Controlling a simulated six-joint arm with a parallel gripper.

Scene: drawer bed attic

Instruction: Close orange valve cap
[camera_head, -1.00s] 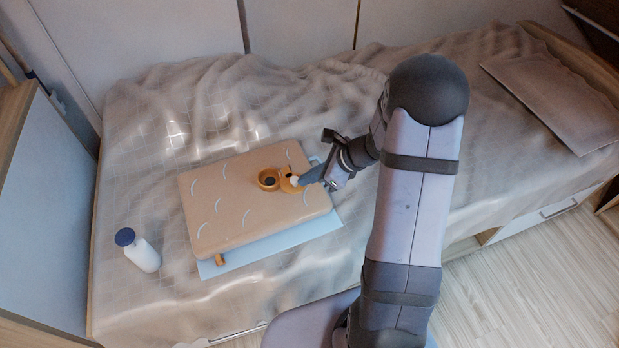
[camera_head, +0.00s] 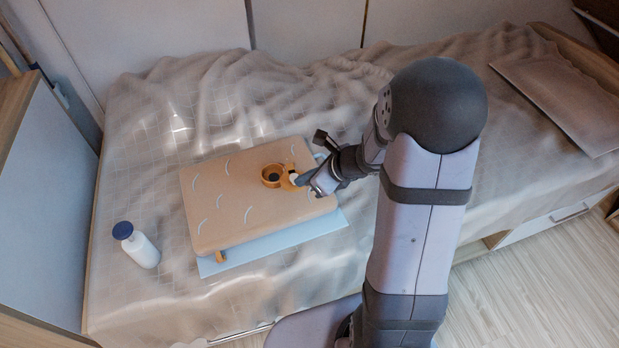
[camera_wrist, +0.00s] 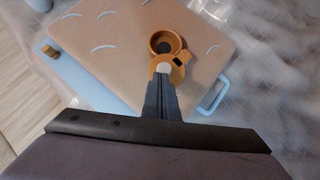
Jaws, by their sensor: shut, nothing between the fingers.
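The orange valve (camera_head: 272,175) sits on the peach-coloured cushion-like pad (camera_head: 225,205) on the bed. In the wrist view it shows as an orange ring (camera_wrist: 165,41) with a dark opening. The orange cap (camera_wrist: 178,72) joins it on the near side and appears open, folded away from the ring, with a pale round centre. My gripper (camera_head: 300,181) is shut and empty. In the wrist view its fingertips (camera_wrist: 162,78) are at the cap's near edge, over the pale centre; I cannot tell whether they touch it.
A light blue panel (camera_head: 290,238) shows under the pad, with a blue handle loop (camera_wrist: 213,97) and an orange tab (camera_wrist: 48,50). The rumpled blanket (camera_head: 150,110) is clear behind.

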